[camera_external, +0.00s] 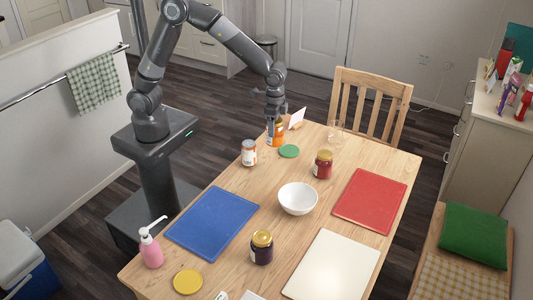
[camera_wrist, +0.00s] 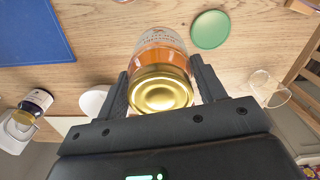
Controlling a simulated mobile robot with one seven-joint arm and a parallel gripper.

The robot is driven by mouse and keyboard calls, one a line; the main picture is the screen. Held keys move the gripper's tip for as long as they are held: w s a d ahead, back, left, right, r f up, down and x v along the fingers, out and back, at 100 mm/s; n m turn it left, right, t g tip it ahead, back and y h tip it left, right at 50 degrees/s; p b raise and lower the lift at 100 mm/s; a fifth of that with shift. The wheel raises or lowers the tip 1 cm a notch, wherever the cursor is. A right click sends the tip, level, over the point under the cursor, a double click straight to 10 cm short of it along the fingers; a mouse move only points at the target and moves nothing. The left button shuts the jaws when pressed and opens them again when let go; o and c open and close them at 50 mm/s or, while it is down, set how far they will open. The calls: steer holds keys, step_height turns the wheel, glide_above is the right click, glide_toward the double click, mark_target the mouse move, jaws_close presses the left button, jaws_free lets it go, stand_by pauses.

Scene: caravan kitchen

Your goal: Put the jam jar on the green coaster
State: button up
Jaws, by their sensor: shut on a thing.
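An orange jar (camera_external: 277,137) with a gold lid and a pale label is between the fingers of my gripper (camera_external: 274,121), near the table's far left edge. In the wrist view the jar (camera_wrist: 161,45) and its gold lid (camera_wrist: 160,90) sit between the two fingers of my gripper (camera_wrist: 159,70), which is shut on it. Whether its base touches the table is hard to tell. The round green coaster (camera_external: 289,151) lies bare, just right of and nearer than the jar; it also shows in the wrist view (camera_wrist: 210,29), apart from the jar.
A tin can (camera_external: 249,153) stands left of the coaster, a red jar (camera_external: 323,164) to its right. A clear glass (camera_external: 335,130), a small card (camera_external: 297,117), a white bowl (camera_external: 298,199), a dark jar (camera_external: 261,248) and a blue board (camera_external: 212,222) are also on the table.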

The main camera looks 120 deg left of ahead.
steer(key=shift+w+a+f, duration=0.15)
steer(key=shift+a+f, duration=1.65)
steer(key=shift+a, duration=0.1)
steer(key=shift+w+a+f, duration=0.15)
steer(key=shift+a+f, duration=1.6)
steer(key=shift+a, duration=0.15)
steer(key=shift+w+a+f, duration=0.15)
steer(key=shift+a+f, duration=1.65)
steer(key=shift+a, duration=0.1)
steer(key=shift+f, duration=0.1)
steer(key=o, duration=1.2)
steer(key=shift+o, duration=0.2)
step_height(320, 180, up, 12)
